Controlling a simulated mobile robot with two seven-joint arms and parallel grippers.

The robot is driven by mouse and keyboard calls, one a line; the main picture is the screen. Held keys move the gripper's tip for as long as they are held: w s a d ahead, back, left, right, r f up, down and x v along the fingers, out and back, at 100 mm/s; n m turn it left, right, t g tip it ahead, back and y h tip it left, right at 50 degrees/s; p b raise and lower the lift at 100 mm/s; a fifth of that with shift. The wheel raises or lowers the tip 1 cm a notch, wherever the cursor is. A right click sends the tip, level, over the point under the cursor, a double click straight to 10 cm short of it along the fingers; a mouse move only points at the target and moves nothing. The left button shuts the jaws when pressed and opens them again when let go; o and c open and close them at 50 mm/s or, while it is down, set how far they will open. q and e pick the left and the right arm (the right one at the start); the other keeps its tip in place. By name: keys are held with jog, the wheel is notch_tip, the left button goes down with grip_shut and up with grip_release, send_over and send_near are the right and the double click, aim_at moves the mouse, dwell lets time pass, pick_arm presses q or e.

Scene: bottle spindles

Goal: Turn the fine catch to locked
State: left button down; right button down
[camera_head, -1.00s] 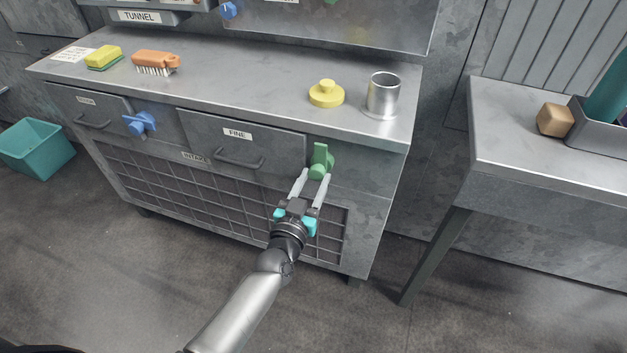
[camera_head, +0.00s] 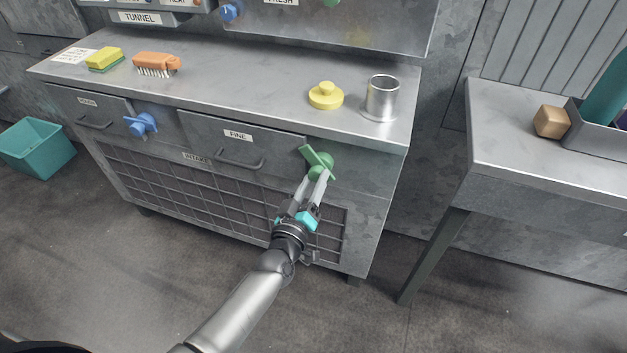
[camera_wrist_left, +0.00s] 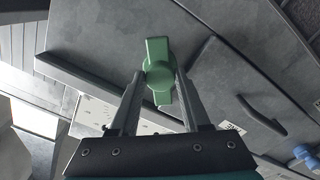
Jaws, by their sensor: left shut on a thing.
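The fine catch, a green knob with a flat bar handle (camera_head: 318,160), sits on the cabinet front just right of the drawer labelled FINE (camera_head: 238,134). Its bar lies tilted, upper end to the left, over the drawer's right edge. My left gripper (camera_head: 318,178) reaches up to it from below and is shut on the catch. In the left wrist view the green catch (camera_wrist_left: 158,70) is between the two grey fingers, with its bar running up and down in the picture. My right gripper is not in view.
A blue catch (camera_head: 140,124) is by the left drawer. On the counter are a sponge (camera_head: 104,58), an orange brush (camera_head: 156,63), a yellow lidded piece (camera_head: 326,95) and a metal cup (camera_head: 382,98). A side table (camera_head: 540,170) stands right. A teal bin (camera_head: 37,147) is left.

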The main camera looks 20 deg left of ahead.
pick_arm(q)
jog(key=n, duration=0.5)
jog(key=shift+n, duration=0.3)
jog(key=shift+n+b, duration=0.3)
jog(key=shift+n, duration=2)
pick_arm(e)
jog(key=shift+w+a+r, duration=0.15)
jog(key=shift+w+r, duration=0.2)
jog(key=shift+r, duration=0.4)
pick_arm(q)
jog(key=shift+n, duration=0.3)
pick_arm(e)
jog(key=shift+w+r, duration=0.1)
pick_arm(q)
jog(key=shift+c, duration=1.9)
grip_release()
jog(key=shift+s, duration=0.1)
